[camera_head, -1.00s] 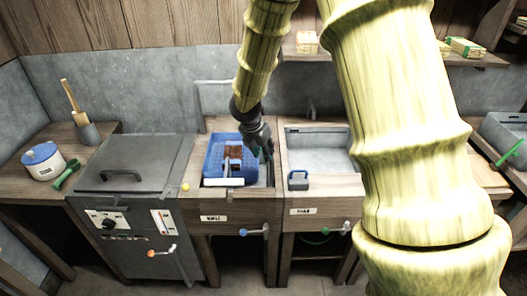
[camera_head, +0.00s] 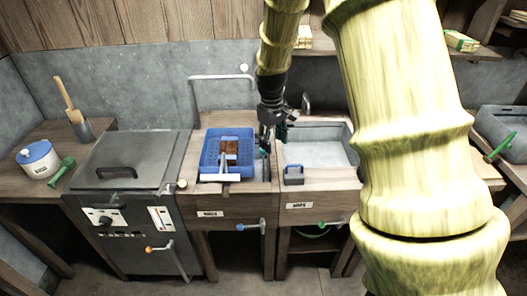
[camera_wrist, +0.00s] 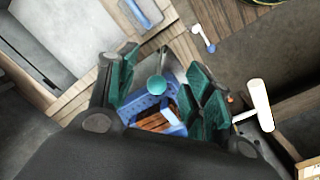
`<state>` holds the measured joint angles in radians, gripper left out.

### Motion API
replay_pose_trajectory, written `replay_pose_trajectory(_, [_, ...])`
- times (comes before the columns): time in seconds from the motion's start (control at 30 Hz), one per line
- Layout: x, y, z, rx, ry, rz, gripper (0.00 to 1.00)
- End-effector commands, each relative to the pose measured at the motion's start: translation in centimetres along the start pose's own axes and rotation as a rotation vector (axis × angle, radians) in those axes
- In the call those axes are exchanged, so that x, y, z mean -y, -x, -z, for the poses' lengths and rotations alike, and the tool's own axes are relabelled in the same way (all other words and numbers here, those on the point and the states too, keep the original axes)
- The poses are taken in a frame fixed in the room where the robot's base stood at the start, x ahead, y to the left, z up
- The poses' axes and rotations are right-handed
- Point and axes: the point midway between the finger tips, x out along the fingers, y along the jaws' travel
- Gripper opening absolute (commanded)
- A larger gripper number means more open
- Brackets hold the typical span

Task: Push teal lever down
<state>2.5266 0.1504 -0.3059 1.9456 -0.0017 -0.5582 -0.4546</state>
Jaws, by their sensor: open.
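The teal lever shows in the wrist view as a round teal knob (camera_wrist: 156,86) on a thin rod. The knob appears between my two fingers in that view; I cannot tell whether they touch it. In the head view the lever (camera_head: 265,148) is a small teal spot beside the right edge of the blue basket, partly hidden by my gripper. My gripper (camera_head: 273,135) points down there, between the basket and the grey sink. In the wrist view my gripper (camera_wrist: 163,88) is open, with dark teal pads apart.
The blue basket (camera_head: 210,152) holds a brown item and a white-handled tool. The grey sink (camera_head: 318,154) is to its right, with a blue-grey block (camera_head: 294,175) on its front edge. A grey lidded vat (camera_head: 130,155) stands left. Blue (camera_head: 252,226) and orange (camera_head: 160,248) handles stick out in front.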

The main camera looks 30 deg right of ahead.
Motion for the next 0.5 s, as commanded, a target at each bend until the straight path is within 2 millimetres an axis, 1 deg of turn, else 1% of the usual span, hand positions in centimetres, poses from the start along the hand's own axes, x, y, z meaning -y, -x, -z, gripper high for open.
replay_pose_trajectory(0.03, [-0.2,0.4,0.2,-0.011,-0.115,0.027,0.51])
replay_pose_trajectory(0.1, [-0.3,0.9,0.5,-0.027,-0.288,0.069,0.51])
replay_pose_trajectory(0.2, [-0.5,1.6,1.2,-0.048,-0.510,0.129,0.51])
replay_pose_trajectory(0.3, [-0.7,2.2,1.8,-0.062,-0.683,0.181,0.51])
replay_pose_trajectory(0.4, [-0.9,2.7,2.3,-0.071,-0.798,0.217,0.51])
replay_pose_trajectory(0.5, [-1.0,2.9,2.6,-0.075,-0.856,0.236,0.51])
